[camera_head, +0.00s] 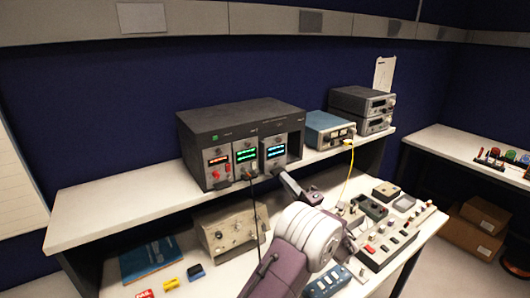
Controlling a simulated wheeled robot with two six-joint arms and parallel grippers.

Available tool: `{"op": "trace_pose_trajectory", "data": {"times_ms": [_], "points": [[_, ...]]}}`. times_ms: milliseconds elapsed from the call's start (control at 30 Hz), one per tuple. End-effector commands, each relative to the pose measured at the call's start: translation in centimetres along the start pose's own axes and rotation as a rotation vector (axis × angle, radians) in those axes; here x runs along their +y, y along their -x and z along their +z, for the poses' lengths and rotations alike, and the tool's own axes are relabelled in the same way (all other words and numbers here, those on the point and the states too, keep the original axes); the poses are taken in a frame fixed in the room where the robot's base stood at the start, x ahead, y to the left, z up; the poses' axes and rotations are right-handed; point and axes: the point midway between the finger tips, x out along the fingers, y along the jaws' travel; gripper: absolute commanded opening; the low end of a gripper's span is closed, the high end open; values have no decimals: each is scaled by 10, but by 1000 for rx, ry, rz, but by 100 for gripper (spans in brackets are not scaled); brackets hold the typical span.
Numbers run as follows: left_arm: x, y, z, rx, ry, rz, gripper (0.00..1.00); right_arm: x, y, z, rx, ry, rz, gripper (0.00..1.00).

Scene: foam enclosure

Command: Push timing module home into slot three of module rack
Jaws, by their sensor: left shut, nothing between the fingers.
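The module rack (222,117) is a dark grey case on the raised shelf. Three modules show in its front: a left one with a red display, a middle one with a green display, and a right one (274,153) with a cyan display. The right one sits in the third slot from the left and looks to be the timing module; its label is too small to read. My left gripper (279,172) is shut and empty at the lower front of this module. I cannot tell whether it touches, or whether the module is flush. My right gripper is not in view.
A blue instrument (328,128) and two stacked grey units (361,108) stand right of the rack. A black cable hangs from the middle module, a yellow cable (348,170) from the blue instrument. A grey box (228,228) sits below the shelf. Control panels crowd the lower right.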

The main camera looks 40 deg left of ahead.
Motion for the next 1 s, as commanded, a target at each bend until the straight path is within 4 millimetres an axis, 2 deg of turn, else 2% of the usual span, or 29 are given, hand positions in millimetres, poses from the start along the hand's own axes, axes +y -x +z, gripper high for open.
{"op": "trace_pose_trajectory", "data": {"times_ms": [1000], "points": [[-8, -30, 0, 2, 1, 0, 0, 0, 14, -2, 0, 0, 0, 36]]}}
